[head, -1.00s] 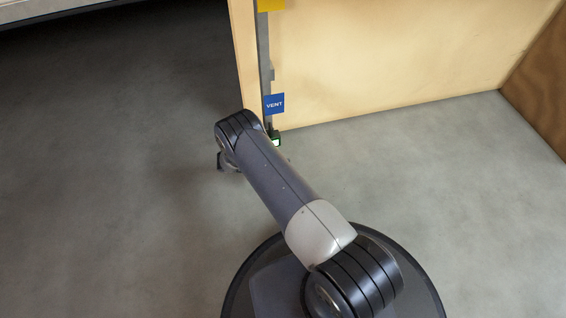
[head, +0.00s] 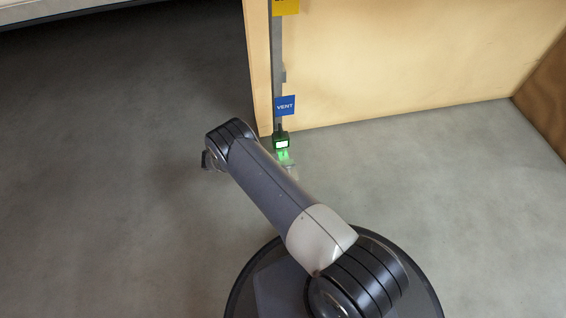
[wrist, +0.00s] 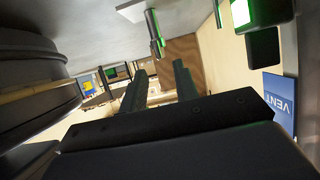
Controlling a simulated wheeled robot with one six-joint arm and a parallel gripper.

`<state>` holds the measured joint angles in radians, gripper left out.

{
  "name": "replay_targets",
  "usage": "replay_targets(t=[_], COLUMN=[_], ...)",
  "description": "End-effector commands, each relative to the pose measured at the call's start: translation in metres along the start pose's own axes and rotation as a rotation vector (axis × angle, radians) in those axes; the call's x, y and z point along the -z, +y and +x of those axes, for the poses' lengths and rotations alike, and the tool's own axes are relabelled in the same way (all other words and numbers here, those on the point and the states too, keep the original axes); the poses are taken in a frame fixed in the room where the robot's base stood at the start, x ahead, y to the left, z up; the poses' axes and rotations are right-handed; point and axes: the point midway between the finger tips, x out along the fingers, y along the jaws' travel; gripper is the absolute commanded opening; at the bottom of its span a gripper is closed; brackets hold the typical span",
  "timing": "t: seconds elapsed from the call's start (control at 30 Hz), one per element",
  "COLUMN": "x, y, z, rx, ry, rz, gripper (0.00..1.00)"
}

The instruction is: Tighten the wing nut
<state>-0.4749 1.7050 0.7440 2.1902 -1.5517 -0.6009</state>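No part can be made out for certain as the wing nut. A small dark box with a lit face (head: 281,143) is on the grey upright strip, low beneath the blue VENT tag, with green light below it. In the wrist view a lit box (wrist: 240,12) shows at the top right, and a thin dark rod with a green-lit side (wrist: 155,32) hangs beyond the fingertips. My gripper (wrist: 160,70) is open, with a gap between its two fingers and nothing held. It does not touch the rod as far as I can see. In the head view my arm hides most of the gripper.
The grey upright strip (head: 277,60) runs along the edge of a pale wooden panel (head: 400,60). It carries the blue VENT tag (head: 285,105) and a yellow tag (head: 286,6). A brown wooden panel (head: 545,95) stands at the right. The grey floor at left is clear.

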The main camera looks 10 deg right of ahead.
Motion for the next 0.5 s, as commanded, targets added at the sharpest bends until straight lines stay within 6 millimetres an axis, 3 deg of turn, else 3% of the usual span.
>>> replay_targets(t=[0.2,0.5], x=[-0.001,-0.001], y=[0.000,0.000], z=[-0.023,-0.025], rx=[0.001,0.000], ry=[-0.001,0.000], rz=[0.000,-0.001], gripper=[0.29,0.29])
